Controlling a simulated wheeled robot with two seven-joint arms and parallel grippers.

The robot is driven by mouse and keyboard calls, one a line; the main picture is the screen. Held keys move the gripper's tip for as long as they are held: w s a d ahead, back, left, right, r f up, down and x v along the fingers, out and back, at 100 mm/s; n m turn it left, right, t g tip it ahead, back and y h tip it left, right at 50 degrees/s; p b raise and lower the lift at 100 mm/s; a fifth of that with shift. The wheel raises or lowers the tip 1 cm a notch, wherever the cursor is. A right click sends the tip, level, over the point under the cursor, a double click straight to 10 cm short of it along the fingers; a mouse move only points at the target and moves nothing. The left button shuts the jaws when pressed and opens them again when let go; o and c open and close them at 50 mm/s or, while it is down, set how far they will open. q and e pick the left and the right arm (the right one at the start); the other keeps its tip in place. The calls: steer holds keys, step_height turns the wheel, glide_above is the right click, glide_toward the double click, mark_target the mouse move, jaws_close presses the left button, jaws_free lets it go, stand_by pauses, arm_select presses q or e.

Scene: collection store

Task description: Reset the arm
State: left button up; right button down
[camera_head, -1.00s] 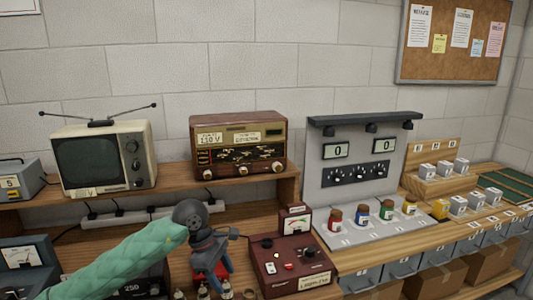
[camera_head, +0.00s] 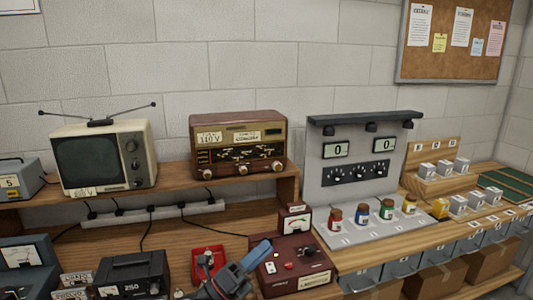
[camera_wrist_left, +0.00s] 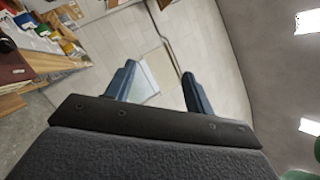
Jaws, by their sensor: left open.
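My left gripper (camera_head: 252,258) shows at the bottom middle of the head view, its blue fingers in front of the dark red tester box (camera_head: 290,262). Whether it touches the box cannot be told. In the left wrist view the same gripper (camera_wrist_left: 159,70) has its two blue fingers apart, with nothing between them but distant floor or wall. The rest of my left arm is mostly below the head picture. My right gripper is in neither view.
A red tray (camera_head: 207,258) and a dark box marked 250 (camera_head: 133,272) are by the gripper. The brown radio (camera_head: 238,147) and television (camera_head: 103,157) stand on the shelf behind. Several small jars stand on the grey panel's base (camera_head: 345,236) at right.

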arm_select(q)
steer(key=s+a+f+n+t+y, duration=0.1)
steer(key=a+f+n+t+y, duration=0.1)
steer(key=a+f+n+y, duration=0.9)
steer(key=s+a+f+n+t+y, duration=0.15)
steer(key=a+f+n+y, duration=0.5)
steer(key=n, duration=0.95)
steer(key=s+a+f+n+g+y, duration=0.1)
steer(key=s+f+n+g, duration=0.4)
steer(key=s+f, duration=0.55)
steer(key=s+a+f+n+g+y, duration=0.2)
steer(key=s+f+g, duration=0.6)
steer(key=s, duration=0.5)
steer(key=s+d+f+g, duration=0.1)
steer(key=s+d+f, duration=0.1)
steer(key=f, duration=1.6)
steer(key=s+d+f+g, duration=0.1)
steer(key=s+d+f, duration=0.1)
steer(key=f, duration=1.7)
steer(key=shift+s+h, duration=0.35)
steer(key=shift+s, duration=0.35)
steer(key=shift+d, duration=0.1)
